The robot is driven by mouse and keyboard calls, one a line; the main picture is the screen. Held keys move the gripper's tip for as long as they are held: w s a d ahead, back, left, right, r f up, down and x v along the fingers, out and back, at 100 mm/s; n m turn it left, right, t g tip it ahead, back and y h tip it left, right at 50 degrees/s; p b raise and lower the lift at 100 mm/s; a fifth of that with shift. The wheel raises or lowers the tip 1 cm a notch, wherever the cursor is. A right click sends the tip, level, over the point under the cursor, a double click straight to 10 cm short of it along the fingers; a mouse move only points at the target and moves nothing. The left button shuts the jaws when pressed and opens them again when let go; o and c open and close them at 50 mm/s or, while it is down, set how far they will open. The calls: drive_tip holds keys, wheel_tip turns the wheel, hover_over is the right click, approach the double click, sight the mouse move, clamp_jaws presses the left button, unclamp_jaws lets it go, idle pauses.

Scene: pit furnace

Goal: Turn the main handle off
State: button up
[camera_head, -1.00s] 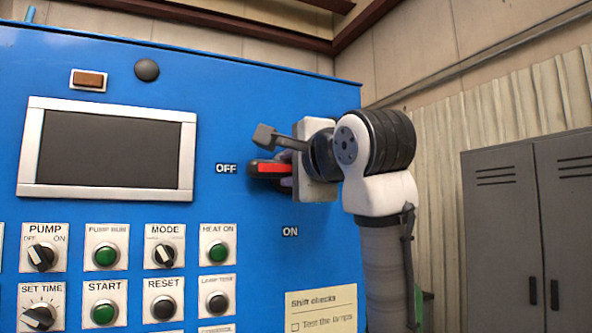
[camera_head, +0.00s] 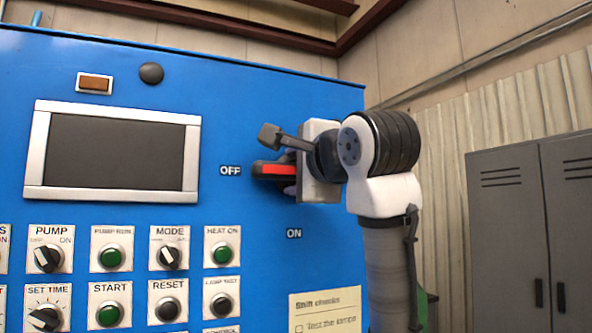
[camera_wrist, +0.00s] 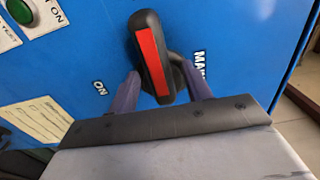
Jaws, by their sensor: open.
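The main handle (camera_head: 272,170) is a dark lever with a red stripe on the blue panel. It lies roughly level in the head view, with its tip beside the OFF label (camera_head: 230,170); the ON label (camera_head: 294,234) is below. In the wrist view the handle (camera_wrist: 152,58) stands between the two purple fingers of my gripper (camera_wrist: 160,88), one on each side. The fingers are open, and I cannot tell whether either touches the handle. In the head view my arm's end hides the handle's pivot and most of the gripper (camera_head: 290,188).
The blue panel (camera_head: 255,110) carries a screen (camera_head: 115,152), several knobs and green buttons at the lower left, and a paper note (camera_head: 325,310) below the handle. Grey lockers (camera_head: 510,230) stand at the right. The panel above the handle is clear.

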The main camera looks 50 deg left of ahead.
drive_tip(key=shift+d, duration=0.1)
drive_tip(key=b+v, duration=0.4)
drive_tip(key=v, duration=0.9)
drive_tip(key=shift+s+d+b, duration=0.15)
drive_tip(key=shift+d+b, duration=0.15)
drive_tip(key=shift+b, duration=0.1)
